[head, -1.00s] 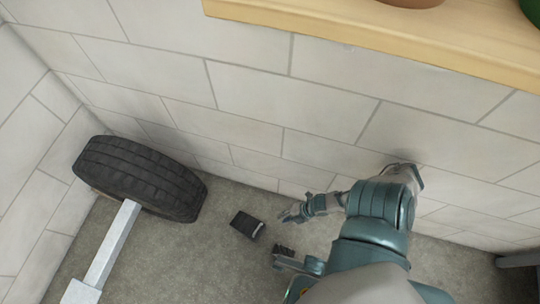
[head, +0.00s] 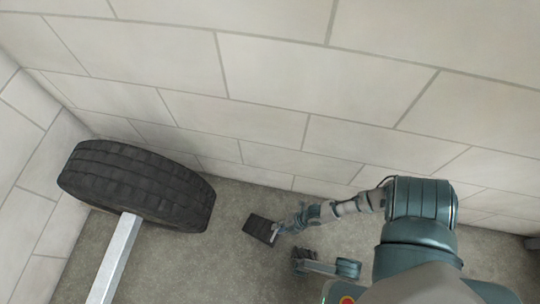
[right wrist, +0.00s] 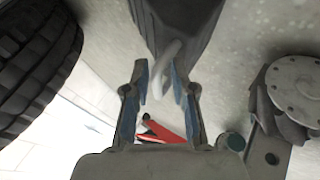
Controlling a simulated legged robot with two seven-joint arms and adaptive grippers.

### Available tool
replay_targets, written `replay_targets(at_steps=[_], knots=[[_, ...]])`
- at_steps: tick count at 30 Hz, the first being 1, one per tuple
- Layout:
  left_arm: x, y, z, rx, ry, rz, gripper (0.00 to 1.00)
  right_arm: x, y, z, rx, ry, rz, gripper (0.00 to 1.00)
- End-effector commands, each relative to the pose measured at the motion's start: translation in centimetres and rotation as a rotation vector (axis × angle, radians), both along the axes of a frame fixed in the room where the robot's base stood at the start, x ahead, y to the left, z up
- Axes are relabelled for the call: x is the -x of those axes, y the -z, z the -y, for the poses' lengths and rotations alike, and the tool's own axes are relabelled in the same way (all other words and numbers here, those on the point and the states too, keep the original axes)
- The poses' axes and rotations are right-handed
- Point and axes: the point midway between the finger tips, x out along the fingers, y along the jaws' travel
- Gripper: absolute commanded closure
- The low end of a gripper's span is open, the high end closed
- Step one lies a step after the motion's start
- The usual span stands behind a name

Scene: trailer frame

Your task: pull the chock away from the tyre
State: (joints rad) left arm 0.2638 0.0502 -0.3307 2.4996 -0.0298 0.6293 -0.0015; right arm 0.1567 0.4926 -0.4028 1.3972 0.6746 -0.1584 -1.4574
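The black tyre (head: 135,185) stands near the wall at the left. The chock (head: 257,228), a small dark block, lies on the floor to its right, with a gap of floor between them. My right gripper (head: 278,231) reaches the chock's right end from the right. In the right wrist view the chock (right wrist: 178,22) is at the top, with a pale curved handle (right wrist: 163,72) pointing to me. The fingers are apart on either side of this handle, with gaps showing. The tyre (right wrist: 35,50) is at the upper left there.
A pale metal beam (head: 116,258) runs from the tyre to the bottom edge. A block wall (head: 270,110) stands close behind the chock. Grey floor (head: 205,265) is clear in front of it. A red item (right wrist: 165,132), unclear, shows in the right wrist view.

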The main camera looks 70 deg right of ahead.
Motion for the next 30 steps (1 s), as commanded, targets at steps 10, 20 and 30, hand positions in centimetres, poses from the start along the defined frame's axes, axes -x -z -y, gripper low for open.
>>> replay_targets(at_steps=[10, 20, 30], knots=[[-0.04, -0.27, 0.33, -0.003, 0.0, 0.022, 0.29, -0.84, 0.84, -0.33, -0.004, 0.001, 0.003, 0.75], [-0.4, -0.03, 0.36, -0.004, 0.0, 0.016, 0.29, -0.8, 0.83, -0.32, -0.002, 0.001, 0.003, 1.0], [-0.37, -0.1, 0.34, -0.003, 0.0, 0.017, 0.29, -0.73, 0.85, -0.29, -0.003, 0.001, 0.003, 1.0]])
